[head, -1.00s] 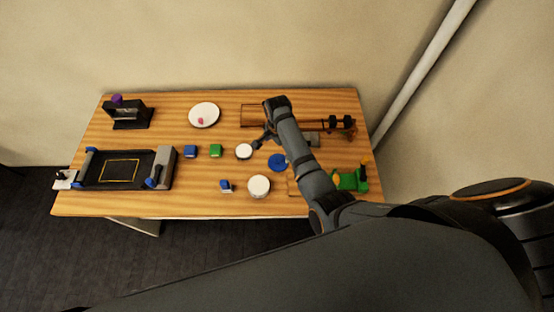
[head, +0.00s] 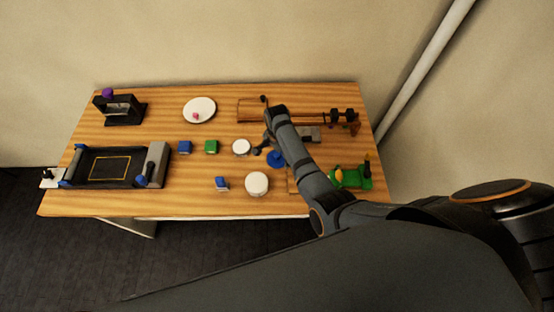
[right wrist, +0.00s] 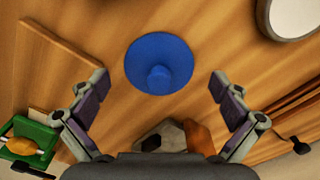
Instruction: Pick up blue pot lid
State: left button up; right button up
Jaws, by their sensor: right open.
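The blue pot lid (head: 275,158) is a round disc with a knob on top, lying on the wooden table right of centre. In the head view my right arm partly covers it. In the right wrist view the lid (right wrist: 158,62) lies ahead of and between the fingers, with its knob toward the gripper. My right gripper (right wrist: 158,100) is open and empty above the table, with one finger on each side of the lid's line and apart from it. In the head view the right gripper (head: 264,150) is small beside the lid. My left gripper is in neither view.
White round lids or jars (head: 257,184) (head: 241,147) stand near the lid, on its left. A green object (head: 352,177) is at the right, and a wooden rack (head: 310,115) lies behind.

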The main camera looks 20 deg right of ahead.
jog(key=shift+s+r, duration=0.1)
jog(key=shift+s, duration=0.05)
jog(key=c, duration=2.1)
